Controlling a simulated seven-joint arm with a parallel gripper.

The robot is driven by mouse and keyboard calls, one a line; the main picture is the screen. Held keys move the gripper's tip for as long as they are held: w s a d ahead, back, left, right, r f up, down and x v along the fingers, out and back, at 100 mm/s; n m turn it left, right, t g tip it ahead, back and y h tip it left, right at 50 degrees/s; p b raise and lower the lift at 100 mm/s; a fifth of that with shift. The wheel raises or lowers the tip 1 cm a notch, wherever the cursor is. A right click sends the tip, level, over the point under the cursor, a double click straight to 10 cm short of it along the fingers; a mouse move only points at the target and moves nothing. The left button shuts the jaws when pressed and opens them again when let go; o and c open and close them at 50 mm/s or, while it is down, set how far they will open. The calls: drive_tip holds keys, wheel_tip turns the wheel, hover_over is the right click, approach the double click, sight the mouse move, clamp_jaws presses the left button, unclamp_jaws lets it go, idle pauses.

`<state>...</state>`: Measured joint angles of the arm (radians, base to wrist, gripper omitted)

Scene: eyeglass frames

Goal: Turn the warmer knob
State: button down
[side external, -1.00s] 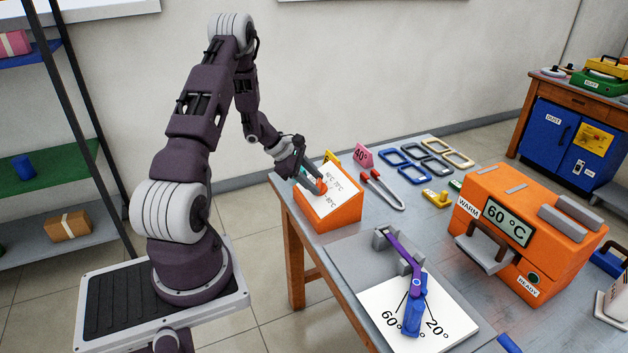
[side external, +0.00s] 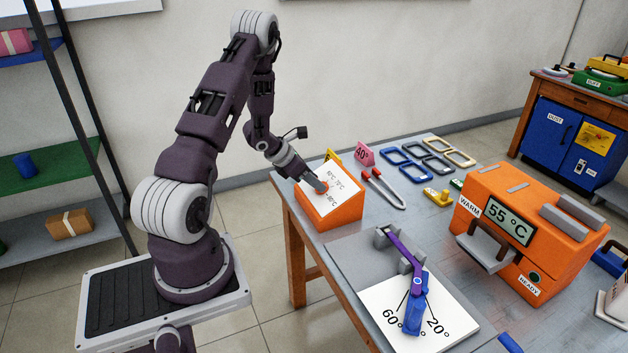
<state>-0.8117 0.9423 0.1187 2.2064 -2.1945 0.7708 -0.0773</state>
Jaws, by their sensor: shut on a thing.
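The orange control box (side external: 335,216) with a sloped white dial face (side external: 337,183) stands at the table's near left corner. My gripper (side external: 322,188) is at the dial face, shut on the warmer knob, whose small reddish part (side external: 325,186) barely shows at the fingertips. The fingers hide most of the knob and part of the dial markings, so its exact pointing is unclear. The orange warmer (side external: 540,225) stands at the right of the table. Its display (side external: 509,220) reads 55 °C, beside a WARM label and above a READY label.
Several blue, grey and yellow eyeglass frames (side external: 428,160) lie behind the box, with red-handled tongs (side external: 385,188) and a pink 40° sign (side external: 364,154).

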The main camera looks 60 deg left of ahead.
idle(0.5)
drive_tip(key=c, duration=0.9)
unclamp_jaws()
drive_tip(key=v, duration=0.7)
